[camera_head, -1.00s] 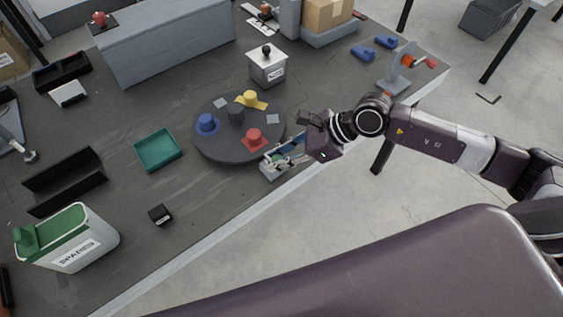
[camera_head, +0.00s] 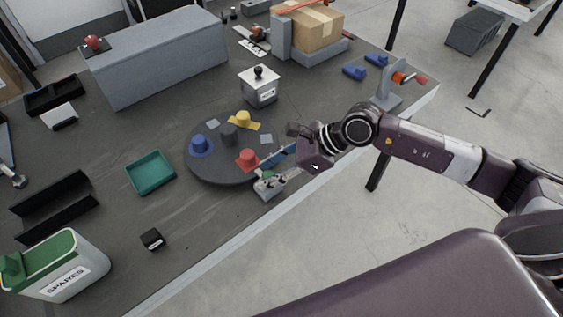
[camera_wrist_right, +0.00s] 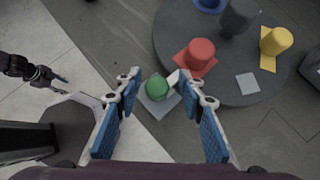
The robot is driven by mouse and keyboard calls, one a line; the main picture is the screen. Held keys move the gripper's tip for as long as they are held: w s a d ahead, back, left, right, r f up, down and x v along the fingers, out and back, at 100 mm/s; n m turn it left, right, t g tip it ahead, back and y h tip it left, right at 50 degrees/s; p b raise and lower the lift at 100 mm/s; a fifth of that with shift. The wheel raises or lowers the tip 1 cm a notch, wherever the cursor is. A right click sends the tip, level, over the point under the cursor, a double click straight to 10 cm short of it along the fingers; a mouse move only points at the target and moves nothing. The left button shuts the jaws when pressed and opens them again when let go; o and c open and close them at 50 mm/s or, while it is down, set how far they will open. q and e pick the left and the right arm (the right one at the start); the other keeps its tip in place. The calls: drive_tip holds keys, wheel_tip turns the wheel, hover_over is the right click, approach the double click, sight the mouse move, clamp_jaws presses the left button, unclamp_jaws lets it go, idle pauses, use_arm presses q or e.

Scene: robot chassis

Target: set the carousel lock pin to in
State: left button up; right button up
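The carousel (camera_head: 213,170) is a dark round plate with red, blue and yellow pegs on coloured pads and a dark centre post. At its front edge sits a small light-grey block (camera_head: 269,190), apparently the lock pin housing. A green knob (camera_wrist_right: 157,84) on a grey square shows there in the right wrist view. My right gripper (camera_wrist_right: 158,78) is open, with its blue-padded fingers on either side of the knob; contact is unclear. In the head view my right gripper (camera_head: 274,166) partly hides the knob. An arm end, apparently my left gripper (camera_wrist_right: 54,78), shows small in the wrist view.
A teal tray (camera_head: 150,172) and a small black box (camera_head: 152,239) lie left of the carousel. A grey box with a black knob (camera_head: 260,88) stands behind it. The bench's front edge runs close to the block.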

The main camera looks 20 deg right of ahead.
drive_tip(key=v, duration=1.1)
